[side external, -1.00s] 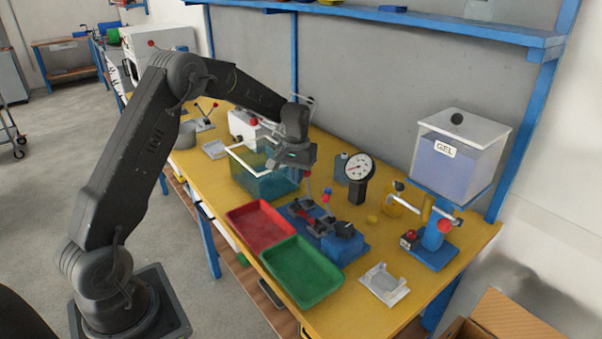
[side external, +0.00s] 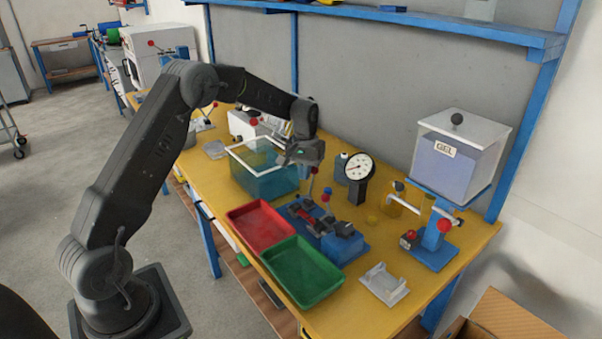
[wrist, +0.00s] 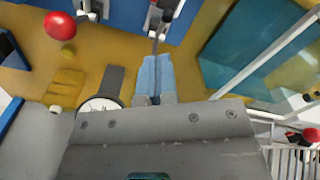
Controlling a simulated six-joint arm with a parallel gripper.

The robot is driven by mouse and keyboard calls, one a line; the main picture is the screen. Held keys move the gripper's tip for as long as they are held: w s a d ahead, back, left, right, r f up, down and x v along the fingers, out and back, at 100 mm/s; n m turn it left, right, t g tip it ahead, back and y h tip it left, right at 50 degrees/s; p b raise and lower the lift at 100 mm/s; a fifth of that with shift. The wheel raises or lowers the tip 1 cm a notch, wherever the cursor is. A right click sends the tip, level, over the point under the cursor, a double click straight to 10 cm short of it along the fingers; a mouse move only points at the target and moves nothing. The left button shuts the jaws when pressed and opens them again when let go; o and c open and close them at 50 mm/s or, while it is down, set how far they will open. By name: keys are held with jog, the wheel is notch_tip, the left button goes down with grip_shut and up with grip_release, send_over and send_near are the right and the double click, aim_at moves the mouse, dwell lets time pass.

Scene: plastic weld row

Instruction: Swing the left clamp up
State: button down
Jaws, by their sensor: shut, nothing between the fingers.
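The blue clamp fixture (side external: 345,246) stands on the yellow bench behind the green tray, with dark and red parts lying along it. The left clamp's lever (side external: 311,187) rises steeply from the fixture to just below my gripper (side external: 314,168). The other clamp (wrist: 90,8) is cut by the top edge.
A teal bin (side external: 254,182) stands close to the left of my gripper. A dial gauge (side external: 358,168) stands to its right. A red tray (side external: 260,228) and a green tray (side external: 302,272) lie in front. A press with a red ball (side external: 444,225) stands farther right.

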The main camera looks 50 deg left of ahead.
dwell(0.3)
jog(key=shift+w+f, duration=0.25)
jog(key=shift+w, duration=0.5)
jog(key=shift+s, duration=0.15)
jog(key=shift+s, duration=0.55)
notch_tip(320, 180, up, 7)
dwell(0.5)
